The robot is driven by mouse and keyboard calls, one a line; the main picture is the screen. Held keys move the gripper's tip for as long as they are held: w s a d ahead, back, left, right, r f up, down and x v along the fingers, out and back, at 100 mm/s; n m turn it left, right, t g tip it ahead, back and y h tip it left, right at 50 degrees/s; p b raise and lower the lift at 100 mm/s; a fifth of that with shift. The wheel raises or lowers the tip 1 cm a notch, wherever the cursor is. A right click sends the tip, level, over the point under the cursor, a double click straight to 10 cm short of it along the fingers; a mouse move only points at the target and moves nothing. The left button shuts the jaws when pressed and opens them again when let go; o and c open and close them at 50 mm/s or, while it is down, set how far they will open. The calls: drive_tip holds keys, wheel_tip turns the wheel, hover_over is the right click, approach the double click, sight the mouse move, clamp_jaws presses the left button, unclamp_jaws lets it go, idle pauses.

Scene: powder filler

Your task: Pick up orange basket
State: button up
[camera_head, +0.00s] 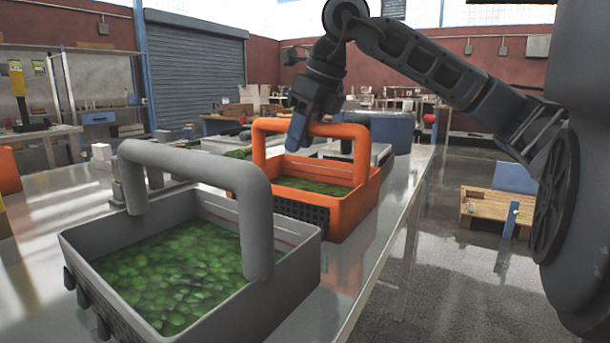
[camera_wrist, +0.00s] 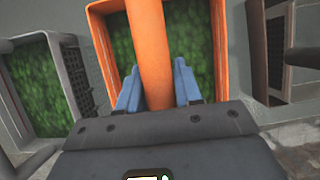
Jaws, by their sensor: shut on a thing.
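The orange basket (camera_head: 345,212) stands on the grey table behind the grey basket and holds green leafy contents. Its thick arched handle spans the top. My gripper (camera_head: 296,143) reaches down from above onto the handle. In the wrist view, the blue fingers of my gripper (camera_wrist: 158,88) lie on both sides of the orange handle (camera_wrist: 149,45), shut on it. The orange basket (camera_wrist: 104,48) shows below, upright, with green contents on both sides of the handle. Whether its base touches the table is hard to tell, though it appears to rest there.
A grey basket (camera_head: 300,262) with green contents stands in front on the table (camera_head: 375,265); it also shows at left in the wrist view (camera_wrist: 72,75). Another grey basket (camera_head: 381,153) is close behind the orange one. A wooden bench (camera_head: 485,207) stands on the floor at right.

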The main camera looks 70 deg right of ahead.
clamp_jaws()
idle(0.9)
